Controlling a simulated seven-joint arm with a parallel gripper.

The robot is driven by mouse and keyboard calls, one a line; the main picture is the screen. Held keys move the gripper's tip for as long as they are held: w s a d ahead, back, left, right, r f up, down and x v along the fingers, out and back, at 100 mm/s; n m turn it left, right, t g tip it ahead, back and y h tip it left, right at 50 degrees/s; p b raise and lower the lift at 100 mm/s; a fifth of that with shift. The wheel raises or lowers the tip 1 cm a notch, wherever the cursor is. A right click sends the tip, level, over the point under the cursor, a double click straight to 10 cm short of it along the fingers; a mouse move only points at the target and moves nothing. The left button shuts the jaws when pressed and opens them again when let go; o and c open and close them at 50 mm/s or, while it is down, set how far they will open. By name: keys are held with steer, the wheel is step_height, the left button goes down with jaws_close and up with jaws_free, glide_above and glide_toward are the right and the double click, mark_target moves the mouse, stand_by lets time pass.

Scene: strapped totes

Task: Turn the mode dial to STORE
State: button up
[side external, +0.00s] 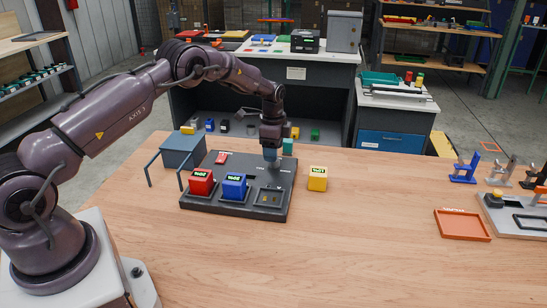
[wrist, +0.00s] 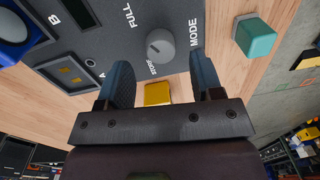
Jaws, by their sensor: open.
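The grey mode dial (wrist: 160,45) is a round knob on the dark control panel (wrist: 105,45), with FULL, STORE and MODE printed around it. STORE is printed just below the dial in the wrist view. A small pale mark shows on the knob, but I cannot tell exactly which label it points at. My gripper (wrist: 160,66) is open, its two blue-grey fingers either side of the dial's near edge, with nothing held. In the side view my gripper (side external: 271,152) is low over the panel's far right part (side external: 225,207); the dial is mostly hidden there.
Red (side external: 201,182) and blue (side external: 234,186) blocks stand on the panel. A yellow block (side external: 317,179) sits right of it, and a teal block (wrist: 256,38) beyond. A blue-grey strapped tote (side external: 183,150) stands behind. An orange tray (side external: 462,225) lies right; the table between is clear.

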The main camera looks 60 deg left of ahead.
steer(key=shift+w+f, duration=0.1)
steer(key=shift+f, duration=1.5)
steer(key=c, duration=0.9)
